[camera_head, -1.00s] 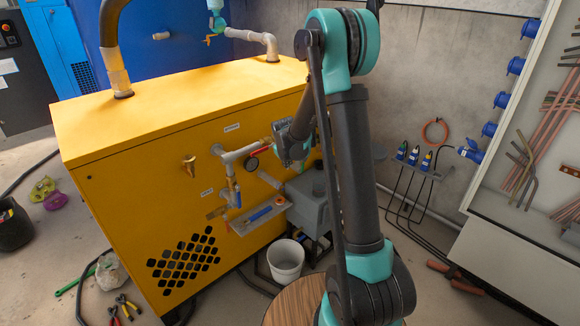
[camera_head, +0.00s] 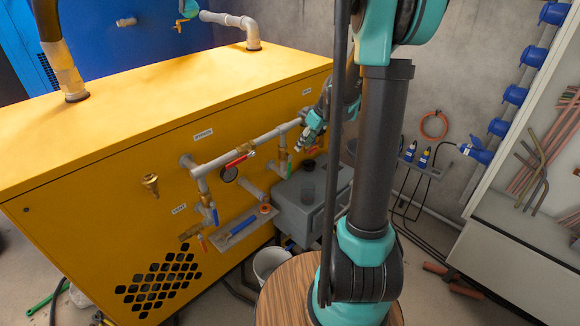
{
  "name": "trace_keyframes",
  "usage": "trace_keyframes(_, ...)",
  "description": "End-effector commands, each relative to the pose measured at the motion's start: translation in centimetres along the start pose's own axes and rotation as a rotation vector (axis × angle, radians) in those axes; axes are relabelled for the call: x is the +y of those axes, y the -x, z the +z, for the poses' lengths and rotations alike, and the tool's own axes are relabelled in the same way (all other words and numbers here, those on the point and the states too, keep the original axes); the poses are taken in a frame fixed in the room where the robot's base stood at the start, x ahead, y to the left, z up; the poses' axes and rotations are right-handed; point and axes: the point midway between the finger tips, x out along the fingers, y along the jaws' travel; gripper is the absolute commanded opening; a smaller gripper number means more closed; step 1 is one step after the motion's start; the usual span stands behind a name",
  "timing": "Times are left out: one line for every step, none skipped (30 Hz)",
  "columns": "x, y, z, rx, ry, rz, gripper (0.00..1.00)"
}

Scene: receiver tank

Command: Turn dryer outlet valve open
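The yellow dryer cabinet (camera_head: 110,150) has grey pipework on its front face. A valve with a red lever (camera_head: 237,160) sits on the upper horizontal pipe, its lever lying roughly along the pipe. A blue-handled valve (camera_head: 208,205) is on the vertical pipe at the left. Another brass valve (camera_head: 283,160) is on the right-hand drop pipe. My gripper (camera_head: 302,143) is near the pipe's right end, partly behind my arm. Its fingers are too small to judge, and I see nothing held.
A grey box (camera_head: 300,205) stands below the pipes. A small shelf (camera_head: 238,228) holds a blue tool. A white bucket (camera_head: 268,262) and a round wooden top (camera_head: 285,290) are in front. Blue sockets (camera_head: 515,95) line the right wall.

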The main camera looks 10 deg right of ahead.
Motion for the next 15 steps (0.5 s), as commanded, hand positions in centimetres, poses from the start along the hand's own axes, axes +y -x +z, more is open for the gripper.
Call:
trace_keyframes(0.0,-0.7,-0.1,0.0,0.001,0.0,0.35)
trace_keyframes(0.0,-1.1,-0.1,0.0,0.001,0.0,0.35)
trace_keyframes(0.0,-1.7,-0.1,0.0,0.001,0.001,0.35)
trace_keyframes(0.0,-2.3,0.0,0.0,0.001,0.001,0.35)
trace_keyframes(0.1,-2.8,-0.1,0.0,0.001,0.001,0.35)
trace_keyframes(0.1,-3.5,-0.1,-0.001,0.002,0.001,0.35)
trace_keyframes(0.1,-4.1,-0.1,-0.001,0.002,0.001,0.35)
trace_keyframes(0.0,-4.6,-0.1,-0.001,0.002,0.001,0.35)
trace_keyframes(0.0,-5.3,-0.1,-0.001,0.001,0.001,0.35)
trace_keyframes(0.1,-5.8,-0.1,-0.001,0.001,0.001,0.35)
trace_keyframes(0.1,-6.3,-0.1,-0.001,0.001,0.001,0.35)
trace_keyframes(0.1,-7.0,-0.1,-0.001,0.001,0.001,0.35)
trace_keyframes(0.1,-7.5,0.0,-0.001,0.001,0.001,0.35)
trace_keyframes(0.0,-8.1,0.0,-0.002,0.002,0.001,0.35)
trace_keyframes(0.1,-8.7,-0.1,-0.002,0.002,0.001,0.35)
